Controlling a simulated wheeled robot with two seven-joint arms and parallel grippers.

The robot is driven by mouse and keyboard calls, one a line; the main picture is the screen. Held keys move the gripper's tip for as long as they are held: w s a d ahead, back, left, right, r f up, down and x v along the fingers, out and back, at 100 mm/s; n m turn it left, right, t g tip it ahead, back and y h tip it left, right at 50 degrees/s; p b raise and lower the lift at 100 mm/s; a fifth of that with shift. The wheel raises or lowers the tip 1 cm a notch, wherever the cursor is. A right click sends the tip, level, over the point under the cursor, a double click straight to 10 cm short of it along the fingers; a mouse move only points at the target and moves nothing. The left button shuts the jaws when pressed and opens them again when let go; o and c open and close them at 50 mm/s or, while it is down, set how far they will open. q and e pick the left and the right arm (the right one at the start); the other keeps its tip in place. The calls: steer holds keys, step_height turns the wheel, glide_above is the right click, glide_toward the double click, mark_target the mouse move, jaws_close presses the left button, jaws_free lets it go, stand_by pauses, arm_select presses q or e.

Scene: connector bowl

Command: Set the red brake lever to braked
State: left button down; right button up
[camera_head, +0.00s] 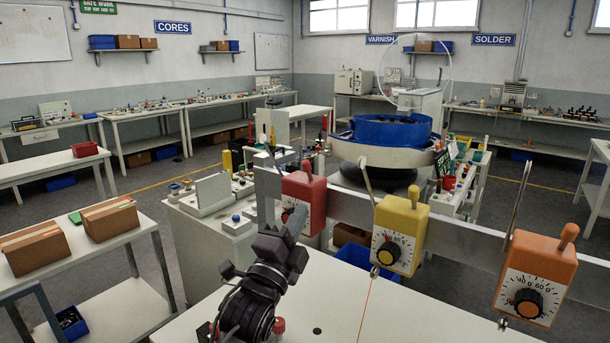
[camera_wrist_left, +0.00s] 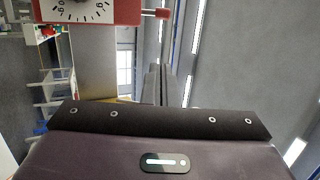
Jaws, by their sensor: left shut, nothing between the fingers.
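The red tensioner box (camera_head: 304,203) with a white dial hangs on the grey rail, left of a yellow and an orange one. Its red lever (camera_head: 307,168) sticks up from the top, close to upright. My left gripper (camera_head: 291,217) is shut and empty, just in front of the red box's lower left, below the lever; I cannot tell whether it touches the box. It partly hides the dial. In the left wrist view the red box (camera_wrist_left: 126,12) shows at the top edge, its red lever (camera_wrist_left: 156,13) pointing right. My right gripper is out of view.
The yellow box (camera_head: 398,235) and orange box (camera_head: 535,279), each with its own lever, hang to the right on the same rail (camera_head: 455,240). A white bench top (camera_head: 400,315) lies below. A blue bowl (camera_head: 391,131) stands behind the rail.

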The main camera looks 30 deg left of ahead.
arm_select(q)
steer(key=p, duration=0.3)
glide_toward(308, 171)
steer(key=w+d+r, duration=0.3)
steer(key=w, duration=0.1)
steer(key=w+a+p, duration=0.2)
steer(key=a, duration=0.1)
steer(key=shift+r, duration=0.2)
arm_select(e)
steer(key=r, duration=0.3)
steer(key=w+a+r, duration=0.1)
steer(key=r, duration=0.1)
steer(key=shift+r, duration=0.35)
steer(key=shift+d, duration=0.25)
arm_select(q)
steer(key=shift+r, duration=0.1)
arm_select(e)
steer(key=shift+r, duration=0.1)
arm_select(q)
steer(key=shift+r+g+p, duration=0.15)
steer(key=shift+g+p, duration=0.15)
steer(key=shift+p, duration=0.15)
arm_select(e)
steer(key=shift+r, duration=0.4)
